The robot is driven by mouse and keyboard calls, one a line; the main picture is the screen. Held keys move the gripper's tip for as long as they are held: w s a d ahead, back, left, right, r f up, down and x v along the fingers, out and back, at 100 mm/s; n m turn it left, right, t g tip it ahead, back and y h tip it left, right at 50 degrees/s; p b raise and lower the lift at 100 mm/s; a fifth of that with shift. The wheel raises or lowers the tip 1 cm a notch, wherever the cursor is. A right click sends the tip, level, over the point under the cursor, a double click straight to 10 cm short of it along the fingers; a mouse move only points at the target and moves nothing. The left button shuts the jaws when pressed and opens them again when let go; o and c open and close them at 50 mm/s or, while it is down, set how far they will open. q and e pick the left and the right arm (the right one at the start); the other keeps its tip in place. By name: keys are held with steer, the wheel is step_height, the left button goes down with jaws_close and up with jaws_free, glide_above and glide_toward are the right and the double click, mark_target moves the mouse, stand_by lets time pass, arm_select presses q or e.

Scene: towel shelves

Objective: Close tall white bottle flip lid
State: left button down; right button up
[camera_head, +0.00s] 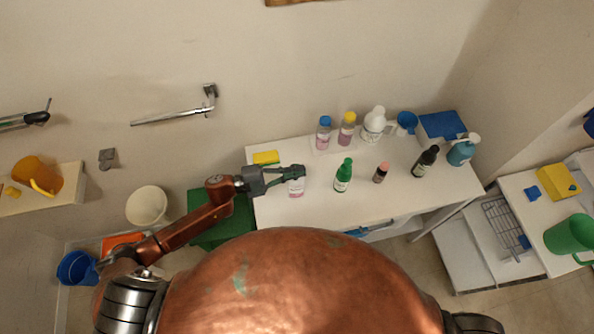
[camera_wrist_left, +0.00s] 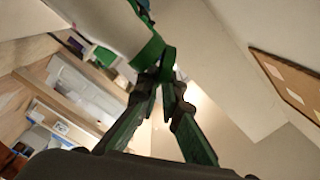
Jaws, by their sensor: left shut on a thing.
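A white bottle with a pinkish label (camera_head: 296,188) stands upright at the left part of the white table. My left gripper (camera_head: 291,173) is at its top, reaching in from the left, and covers its lid. The green fingers (camera_wrist_left: 166,72) come together at their tips in the left wrist view and are shut on the bottle's top. How the lid sits, open or closed, is hidden by the fingers. My right gripper is not in view.
On the white table (camera_head: 330,205) stand a green bottle (camera_head: 343,176), a small pink-capped bottle (camera_head: 381,173), a dark bottle (camera_head: 425,162) and a teal bottle (camera_head: 463,151). A white jug (camera_head: 374,125) stands behind. A yellow sponge (camera_head: 266,157) lies behind my gripper.

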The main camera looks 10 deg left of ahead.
arm_select(q)
steer(key=c, duration=2.1)
jaws_free()
